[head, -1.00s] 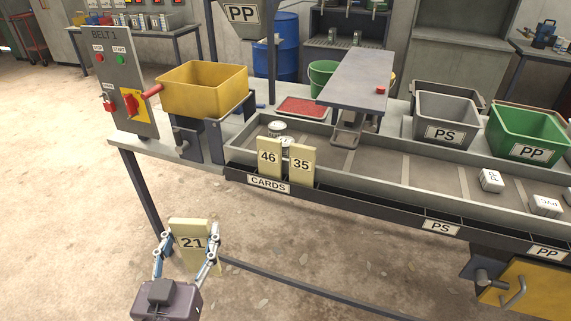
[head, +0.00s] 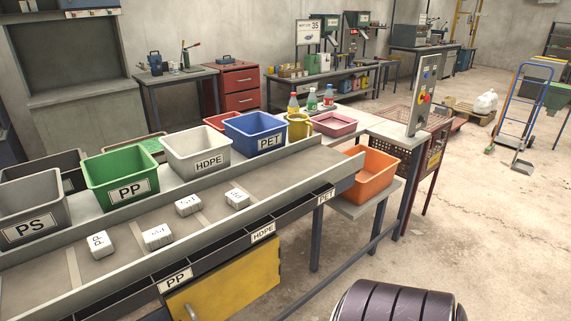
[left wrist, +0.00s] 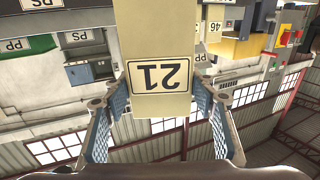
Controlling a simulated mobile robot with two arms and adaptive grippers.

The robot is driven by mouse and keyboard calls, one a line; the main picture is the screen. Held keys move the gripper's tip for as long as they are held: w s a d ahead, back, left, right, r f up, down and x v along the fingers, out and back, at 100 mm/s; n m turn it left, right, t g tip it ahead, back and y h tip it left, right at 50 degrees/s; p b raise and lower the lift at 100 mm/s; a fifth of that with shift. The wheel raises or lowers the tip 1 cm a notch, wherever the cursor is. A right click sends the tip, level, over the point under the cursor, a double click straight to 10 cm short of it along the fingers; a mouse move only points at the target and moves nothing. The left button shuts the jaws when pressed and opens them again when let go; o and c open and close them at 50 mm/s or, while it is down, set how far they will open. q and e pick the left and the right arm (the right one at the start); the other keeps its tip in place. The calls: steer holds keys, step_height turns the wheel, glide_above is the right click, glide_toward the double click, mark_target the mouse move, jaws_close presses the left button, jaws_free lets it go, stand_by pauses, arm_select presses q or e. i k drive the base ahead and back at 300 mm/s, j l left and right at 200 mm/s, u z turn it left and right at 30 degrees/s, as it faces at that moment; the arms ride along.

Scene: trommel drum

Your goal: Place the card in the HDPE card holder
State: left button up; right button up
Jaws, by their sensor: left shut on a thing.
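The card (left wrist: 159,30), a pale beige plate with a label reading 21, is held in my left gripper (left wrist: 158,100) in the left wrist view, where it appears upside down. The gripper's two blue-padded fingers are closed on its sides. Neither card nor left gripper shows in the head view now. The HDPE card holder (head: 263,232) is a section of the narrow black trough along the front of the conveyor, labelled HDPE, between the PP section (head: 175,280) and the PET section (head: 326,196). No card is visible in it. My right gripper is not in view.
Behind the conveyor belt (head: 130,238), carrying several white blocks, stand the PS (head: 28,228), PP (head: 122,190), HDPE (head: 207,163) and PET (head: 262,148) bins. An orange bin (head: 371,184) stands at the belt's end. A yellow panel (head: 235,285) sits below the trough.

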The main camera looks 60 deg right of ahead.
mark_target(259, 234)
steer(key=k+l, duration=0.1)
steer(key=l, duration=1.5)
steer(key=k+l, duration=0.15)
steer(key=l, duration=0.65)
